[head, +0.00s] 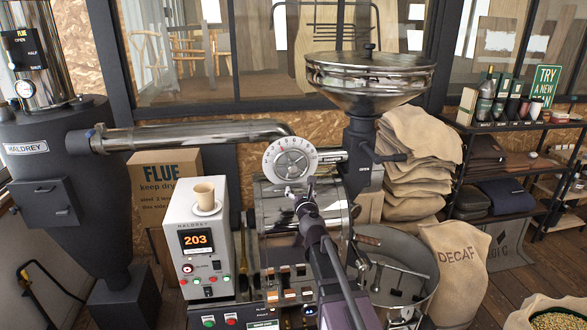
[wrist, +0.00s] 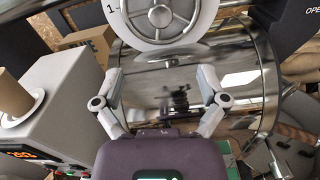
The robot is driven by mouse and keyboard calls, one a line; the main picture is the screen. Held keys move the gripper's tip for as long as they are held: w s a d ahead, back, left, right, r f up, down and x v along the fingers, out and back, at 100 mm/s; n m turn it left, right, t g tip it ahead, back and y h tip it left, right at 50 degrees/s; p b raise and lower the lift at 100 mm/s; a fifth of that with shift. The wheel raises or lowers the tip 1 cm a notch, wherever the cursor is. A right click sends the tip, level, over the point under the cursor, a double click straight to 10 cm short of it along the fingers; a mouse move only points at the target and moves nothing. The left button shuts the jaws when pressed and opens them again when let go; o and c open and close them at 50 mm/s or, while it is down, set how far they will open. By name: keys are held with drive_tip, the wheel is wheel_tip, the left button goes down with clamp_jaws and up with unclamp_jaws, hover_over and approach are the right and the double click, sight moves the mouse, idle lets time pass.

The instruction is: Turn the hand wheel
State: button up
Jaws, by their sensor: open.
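The hand wheel (head: 291,158) is a metal spoked wheel set in a round white dial with numbers, above the front of the shiny roaster drum (head: 335,208). In the wrist view the hand wheel (wrist: 160,14) is at the top, cut off by the frame edge, with a "1" at the dial's left. My gripper (wrist: 161,78) is open and empty, its two fingers spread below the wheel in front of the drum. In the head view my gripper (head: 301,193) shows just under the dial, apart from the wheel as far as I can tell.
A grey control box (head: 203,243) showing 203, with a cup (head: 204,195) on top, stands left of my arm. A steel hopper (head: 370,80) rises above right. A round cooling tray (head: 405,270) and a DECAF sack (head: 460,262) are at the right.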

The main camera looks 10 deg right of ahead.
sight(293, 171)
drive_tip(key=shift+w, duration=0.1)
drive_tip(key=w, duration=1.3)
drive_tip(key=shift+w, duration=0.3)
clamp_jaws()
idle(0.3)
